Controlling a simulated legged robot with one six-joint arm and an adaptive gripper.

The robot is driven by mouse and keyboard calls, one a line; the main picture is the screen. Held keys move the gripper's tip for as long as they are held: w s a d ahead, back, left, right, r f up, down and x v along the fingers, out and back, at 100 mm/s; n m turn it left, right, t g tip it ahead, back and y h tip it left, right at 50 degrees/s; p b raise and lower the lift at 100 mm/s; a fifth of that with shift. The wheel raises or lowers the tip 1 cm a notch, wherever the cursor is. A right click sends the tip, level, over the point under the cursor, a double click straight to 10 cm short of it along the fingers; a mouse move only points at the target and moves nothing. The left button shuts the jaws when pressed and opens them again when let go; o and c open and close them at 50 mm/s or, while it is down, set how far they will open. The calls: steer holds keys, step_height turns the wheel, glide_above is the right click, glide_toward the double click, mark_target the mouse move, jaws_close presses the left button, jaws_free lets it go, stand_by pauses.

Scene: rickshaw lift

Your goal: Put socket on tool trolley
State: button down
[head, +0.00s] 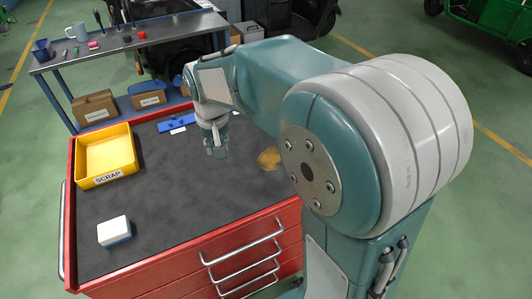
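The red tool trolley (70,245) stands in front of me with a dark grey top. My arm reaches over it from the right. My gripper (217,152) points down above the back middle of the top, small in the picture. I cannot tell whether its fingers are apart or closed, or whether they hold anything. I cannot pick out a socket with certainty. A low blue holder (178,123) with a white label lies at the trolley's back edge, left of my gripper. My arm hides the trolley's right part.
On the trolley are a yellow SCRAP bin (105,158), a white-and-blue block (114,231) and a tan patch (270,158). The middle is clear. Behind, a grey workbench (125,43) bears a mug (77,32), a blue container (42,50) and small items. Labelled boxes (94,106) stand beneath.

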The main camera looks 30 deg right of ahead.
steer(key=w+d+f, duration=0.1)
steer(key=d+f, duration=0.3)
steer(key=d, duration=0.3)
glide_above(259, 164)
step_height(259, 164, down, 5)
steer(key=shift+s+a+r, duration=0.15)
steer(key=shift+f, duration=1.75)
steer(key=shift+c, duration=2.2)
jaws_free()
steer(key=shift+f, duration=0.15)
